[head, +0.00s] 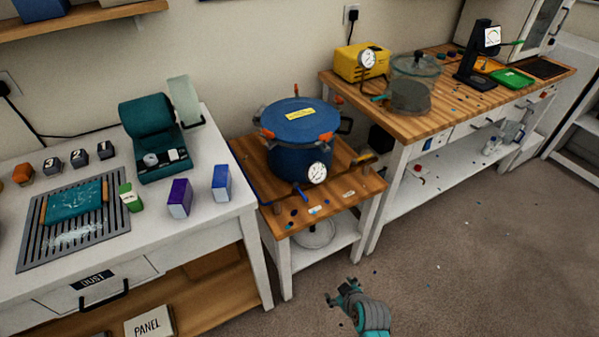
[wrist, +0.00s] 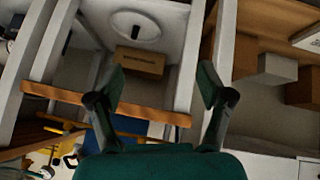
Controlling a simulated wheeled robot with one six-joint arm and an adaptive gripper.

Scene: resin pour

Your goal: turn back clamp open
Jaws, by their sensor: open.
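The blue pressure pot (head: 296,153) stands on the small wooden table, its blue lid (head: 297,119) on top with a yellow label. Orange clamps sit around the lid rim: the back clamp (head: 296,90) points up behind the lid, and others show at the front left (head: 267,134), front right (head: 327,136) and right (head: 337,99). A white dial gauge (head: 316,172) is on the pot's front. My gripper (head: 341,291) is open and empty, low in front of the table and well apart from the pot. The wrist view shows its two spread fingers (wrist: 157,92); no clamp is recognisable there.
The small wooden table (head: 284,228) has loose bits on its front. A white bench (head: 215,232) with a teal machine (head: 155,135) stands left. A wood-topped bench (head: 435,118) with a yellow pump (head: 360,62) stands right. The floor (head: 470,270) to the right is mostly open.

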